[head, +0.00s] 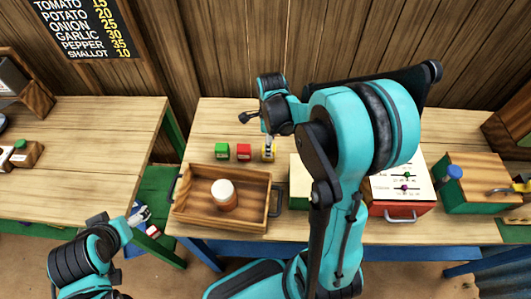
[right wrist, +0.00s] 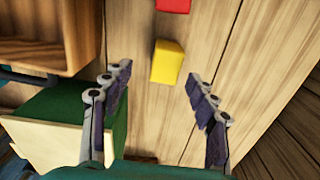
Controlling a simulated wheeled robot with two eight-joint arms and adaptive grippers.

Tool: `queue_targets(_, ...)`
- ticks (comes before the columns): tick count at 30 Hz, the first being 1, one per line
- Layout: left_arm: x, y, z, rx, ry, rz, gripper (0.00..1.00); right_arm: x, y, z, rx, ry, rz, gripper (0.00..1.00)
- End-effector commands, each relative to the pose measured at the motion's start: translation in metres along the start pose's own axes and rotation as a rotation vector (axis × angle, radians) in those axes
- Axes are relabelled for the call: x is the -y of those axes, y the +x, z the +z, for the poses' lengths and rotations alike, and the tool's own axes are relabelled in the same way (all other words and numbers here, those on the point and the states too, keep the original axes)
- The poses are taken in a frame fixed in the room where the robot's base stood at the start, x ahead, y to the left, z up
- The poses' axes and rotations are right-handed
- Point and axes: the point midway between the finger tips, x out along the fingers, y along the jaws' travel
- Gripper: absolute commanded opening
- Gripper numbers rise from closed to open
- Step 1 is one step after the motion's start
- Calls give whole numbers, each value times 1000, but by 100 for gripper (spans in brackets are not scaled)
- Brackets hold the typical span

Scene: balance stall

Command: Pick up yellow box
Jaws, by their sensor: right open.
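The yellow box (head: 268,154) stands on the wooden table, at the right end of a short row with a red box (head: 244,152) and a green box (head: 222,151). My right gripper (head: 268,143) is just above the yellow box and partly covers it. In the right wrist view the yellow box (right wrist: 168,63) lies ahead, just beyond the open fingertips (right wrist: 158,77), with nothing held. The red box (right wrist: 173,5) is beyond it at the top edge. My left gripper (head: 140,216) is low at the left, away from the boxes; its fingers are too small to read.
A wooden tray (head: 190,211) holding a white-topped jar (head: 225,194) stands in front of the row. A green box-like block (right wrist: 100,115) is close to my right gripper. Bare table lies behind the row.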

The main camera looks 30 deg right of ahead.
Motion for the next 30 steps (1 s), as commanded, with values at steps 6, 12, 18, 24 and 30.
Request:
queue_targets(6,0,11,8,0,0,0,83,6,26,3,0,-2,-1,59)
queue_targets(12,0,20,14,0,0,0,83,8,53,4,0,-3,-2,59)
queue_targets(18,0,19,13,0,0,0,83,8,54,4,0,-3,-3,59)
queue_targets(24,0,19,13,0,0,0,83,8,53,4,0,-4,-3,14)
queue_targets(30,0,19,13,0,0,0,83,8,53,4,1,-4,-3,3)
